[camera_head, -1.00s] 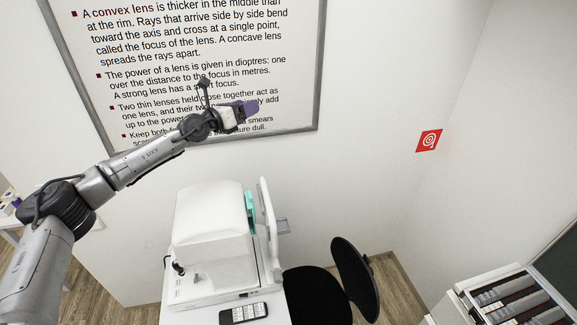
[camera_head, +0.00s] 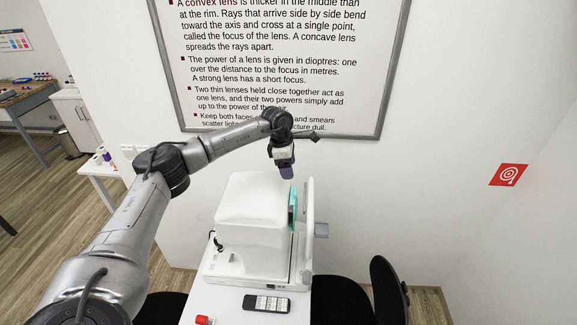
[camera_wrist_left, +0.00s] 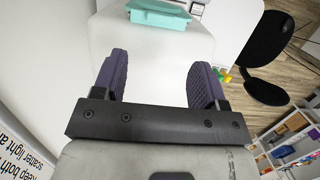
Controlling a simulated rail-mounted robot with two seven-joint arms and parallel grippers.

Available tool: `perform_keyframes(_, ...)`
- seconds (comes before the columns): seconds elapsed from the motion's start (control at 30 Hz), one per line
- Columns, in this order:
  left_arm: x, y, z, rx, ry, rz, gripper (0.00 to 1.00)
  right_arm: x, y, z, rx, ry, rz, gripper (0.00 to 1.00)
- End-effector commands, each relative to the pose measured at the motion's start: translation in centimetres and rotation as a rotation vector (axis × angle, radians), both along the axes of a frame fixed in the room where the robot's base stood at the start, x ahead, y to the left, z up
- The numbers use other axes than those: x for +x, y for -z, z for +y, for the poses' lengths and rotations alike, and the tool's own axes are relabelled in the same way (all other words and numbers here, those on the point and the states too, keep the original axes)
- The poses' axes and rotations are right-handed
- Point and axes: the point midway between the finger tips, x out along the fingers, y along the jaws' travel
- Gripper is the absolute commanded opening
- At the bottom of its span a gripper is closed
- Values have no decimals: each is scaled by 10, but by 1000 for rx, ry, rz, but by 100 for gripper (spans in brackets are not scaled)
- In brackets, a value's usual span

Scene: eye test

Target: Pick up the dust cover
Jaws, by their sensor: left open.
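The dust cover (camera_head: 248,212) looks like the white, rounded, box-shaped hood over the instrument on the white table. Its smooth top fills the middle of the left wrist view (camera_wrist_left: 150,62). My left gripper (camera_head: 287,173) hangs pointing down just above the hood's right rear top edge. Its purple fingers (camera_wrist_left: 158,78) are open and apart, with the white surface between and beyond them. I cannot tell whether they touch it. My right gripper is not in view.
A teal part (camera_head: 293,208) and a white upright frame (camera_head: 308,225) stand at the hood's right side. A dark remote-like device (camera_head: 266,303) and a red item (camera_head: 204,320) lie on the table (camera_head: 228,309). Black chairs (camera_head: 388,290) flank it. The wall board (camera_head: 392,75) is close behind.

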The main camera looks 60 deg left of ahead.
Motion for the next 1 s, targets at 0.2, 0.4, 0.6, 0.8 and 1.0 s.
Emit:
perform_keyframes(0.2,2,15,-2,-1,0,-2,66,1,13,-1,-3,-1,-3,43)
perform_keyframes(0.4,6,37,-4,-1,0,-2,66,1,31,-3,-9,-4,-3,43)
perform_keyframes(0.6,10,63,-7,-2,-1,-4,66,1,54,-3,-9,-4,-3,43)
perform_keyframes(0.8,14,84,-10,-1,-1,-2,66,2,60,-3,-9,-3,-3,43)
perform_keyframes(1.0,16,95,-11,0,-1,-2,66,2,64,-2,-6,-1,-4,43)
